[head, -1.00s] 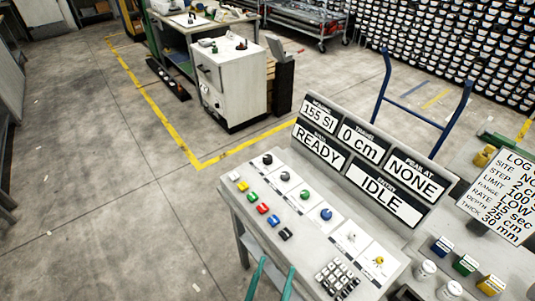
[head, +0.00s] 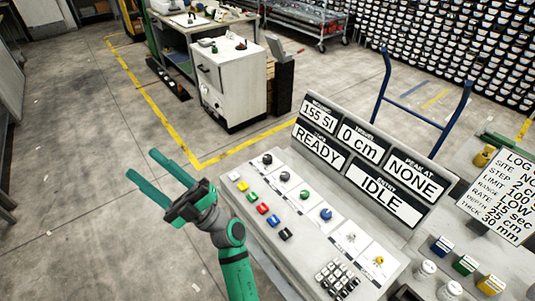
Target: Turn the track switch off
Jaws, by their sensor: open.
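A sloped grey control panel (head: 320,230) stands right of centre in the head view. Its upper row has a black knob (head: 267,159), a grey knob (head: 285,176), a green knob (head: 305,194) and a blue knob (head: 326,214). Further right are a small metal switch (head: 350,237) and a yellow-tipped one (head: 379,260). The control labels are too small to read, so I cannot tell which is the track switch. My green gripper (head: 142,163) is open and empty, left of the panel and apart from it, fingers pointing up and left.
A display board (head: 368,160) reading READY and IDLE rises behind the controls. Coloured buttons (head: 263,208) and a keypad (head: 338,278) lie along the panel's front. A log sign (head: 500,195) stands at right. A white cabinet (head: 232,82) stands behind. The floor at left is clear.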

